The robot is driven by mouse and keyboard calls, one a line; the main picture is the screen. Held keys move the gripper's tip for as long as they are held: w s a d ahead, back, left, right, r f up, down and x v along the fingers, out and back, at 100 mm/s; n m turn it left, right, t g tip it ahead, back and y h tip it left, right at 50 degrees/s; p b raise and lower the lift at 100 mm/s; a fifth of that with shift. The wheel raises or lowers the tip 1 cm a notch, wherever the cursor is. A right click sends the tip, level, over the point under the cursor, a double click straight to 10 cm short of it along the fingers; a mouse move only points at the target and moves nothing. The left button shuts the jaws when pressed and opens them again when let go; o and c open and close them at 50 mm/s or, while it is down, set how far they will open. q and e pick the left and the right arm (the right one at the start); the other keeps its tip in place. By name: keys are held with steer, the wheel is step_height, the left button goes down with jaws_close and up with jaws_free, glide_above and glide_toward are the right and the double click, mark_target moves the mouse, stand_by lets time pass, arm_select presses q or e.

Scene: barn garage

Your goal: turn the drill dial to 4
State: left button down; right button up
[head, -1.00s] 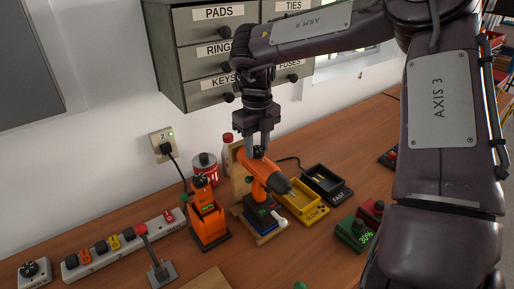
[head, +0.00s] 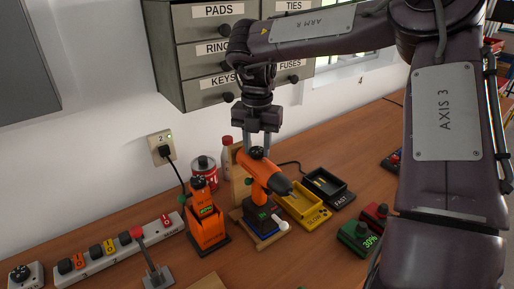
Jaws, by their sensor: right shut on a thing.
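The orange drill (head: 268,176) stands upright on a small wooden stand on the bench, its dark chuck pointing right. Its dial (head: 256,153) is on top at the rear of the body, mostly hidden by my fingers; its number cannot be read. My right gripper (head: 257,149) points straight down and is shut on the dial. My left gripper is not in view.
An orange charger-like unit (head: 207,222) stands close left of the drill. A yellow SLOW tray (head: 326,214) and a black FAST tray (head: 347,198) lie to the right. A power strip (head: 103,260) and red-knobbed lever (head: 150,258) are front left. Drawers (head: 199,53) hang above.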

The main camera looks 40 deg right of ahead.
steer(key=m+b, duration=0.2)
steer(key=m, duration=0.4)
steer(key=shift+f+m, duration=0.1)
steer(key=shift+m, duration=0.2)
steer(key=m+b, duration=0.1)
steer(key=m, duration=0.5)
steer(key=shift+b, duration=0.4)
steer(key=o, duration=1)
